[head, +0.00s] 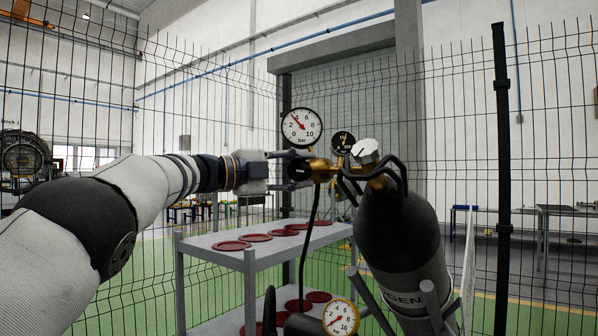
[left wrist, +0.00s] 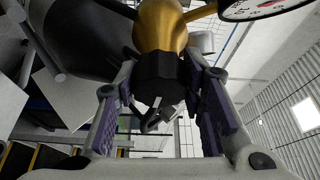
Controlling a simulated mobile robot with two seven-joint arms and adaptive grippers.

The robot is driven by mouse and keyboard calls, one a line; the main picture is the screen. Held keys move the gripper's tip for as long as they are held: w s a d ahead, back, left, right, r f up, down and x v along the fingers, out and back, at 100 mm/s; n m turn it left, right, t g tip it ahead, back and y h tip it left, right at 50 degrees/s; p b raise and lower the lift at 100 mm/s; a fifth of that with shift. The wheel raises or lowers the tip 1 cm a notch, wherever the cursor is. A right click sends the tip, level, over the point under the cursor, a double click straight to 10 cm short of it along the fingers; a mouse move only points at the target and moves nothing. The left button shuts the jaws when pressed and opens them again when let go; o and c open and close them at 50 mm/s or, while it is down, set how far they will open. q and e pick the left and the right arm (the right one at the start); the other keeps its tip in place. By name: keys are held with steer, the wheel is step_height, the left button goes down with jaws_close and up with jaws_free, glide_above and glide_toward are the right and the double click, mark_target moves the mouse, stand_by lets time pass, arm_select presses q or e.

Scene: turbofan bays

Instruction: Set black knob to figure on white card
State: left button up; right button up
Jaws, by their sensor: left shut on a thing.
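The black knob (head: 299,169) sits at the left end of a brass regulator (head: 322,170). My left gripper (head: 285,168) reaches it from the left and is shut on it. In the left wrist view the black knob (left wrist: 158,77) is between the two fingers, in front of the brass body (left wrist: 160,25). A large white gauge (head: 302,127) marked bar stands above the knob; its red needle points up-left, near the 4. A smaller black gauge (head: 343,142) is to its right. My right gripper is not in view.
A dark gas cylinder (head: 398,235) stands tilted in the picture under the regulator. A grey shelf cart (head: 215,250) with red discs is behind. A black hose hangs to a yellow-rimmed gauge (head: 341,317). Wire mesh fencing (head: 460,130) runs behind.

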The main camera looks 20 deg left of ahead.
arm_select(q)
steer(key=o, duration=1.1)
steer(key=shift+o, duration=0.2)
steer(key=v, duration=1.2)
